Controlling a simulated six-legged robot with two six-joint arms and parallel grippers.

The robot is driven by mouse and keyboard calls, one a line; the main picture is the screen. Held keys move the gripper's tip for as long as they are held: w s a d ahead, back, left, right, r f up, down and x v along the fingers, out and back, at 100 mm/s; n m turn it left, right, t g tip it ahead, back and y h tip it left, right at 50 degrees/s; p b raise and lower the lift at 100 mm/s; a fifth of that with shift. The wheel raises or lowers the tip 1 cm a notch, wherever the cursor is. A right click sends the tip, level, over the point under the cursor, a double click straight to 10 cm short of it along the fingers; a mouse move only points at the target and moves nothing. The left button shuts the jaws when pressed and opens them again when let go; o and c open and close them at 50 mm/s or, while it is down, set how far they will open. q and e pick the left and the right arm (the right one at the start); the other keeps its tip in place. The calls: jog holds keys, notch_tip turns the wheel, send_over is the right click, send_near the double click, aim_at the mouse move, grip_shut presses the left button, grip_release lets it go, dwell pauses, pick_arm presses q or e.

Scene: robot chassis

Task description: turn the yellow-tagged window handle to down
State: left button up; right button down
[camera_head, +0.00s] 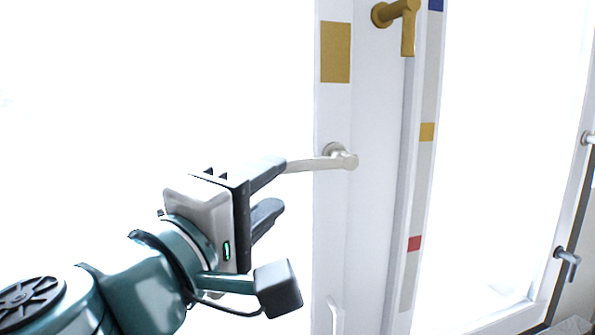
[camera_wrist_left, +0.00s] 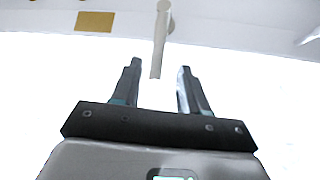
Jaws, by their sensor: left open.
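In the left wrist view the lever (camera_wrist_left: 160,38) and the yellow tag (camera_wrist_left: 94,21) show near the top. My left gripper (camera_head: 277,190) is open at the lever's free end. In the left wrist view the lever's end appears between the two fingertips (camera_wrist_left: 158,66), with a gap on each side; I cannot tell its depth. The right gripper is not in view.
A gold handle (camera_head: 407,28) pointing down is higher on the right. A strip beside it carries blue, yellow (camera_head: 427,132) and red (camera_head: 414,244) patches. More silver handles (camera_head: 567,257) are at the far right. Bright glass fills the area left of the frame.

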aim_at(293, 160)
pick_arm(q)
jog(key=x, duration=0.7)
jog(key=shift+s+r, duration=0.1)
jog(key=shift+w, duration=0.3)
jog(key=shift+a, duration=0.1)
jog(key=shift+s+r, duration=0.1)
jog(key=shift+s, duration=0.25)
jog(key=shift+w, duration=0.1)
grip_shut()
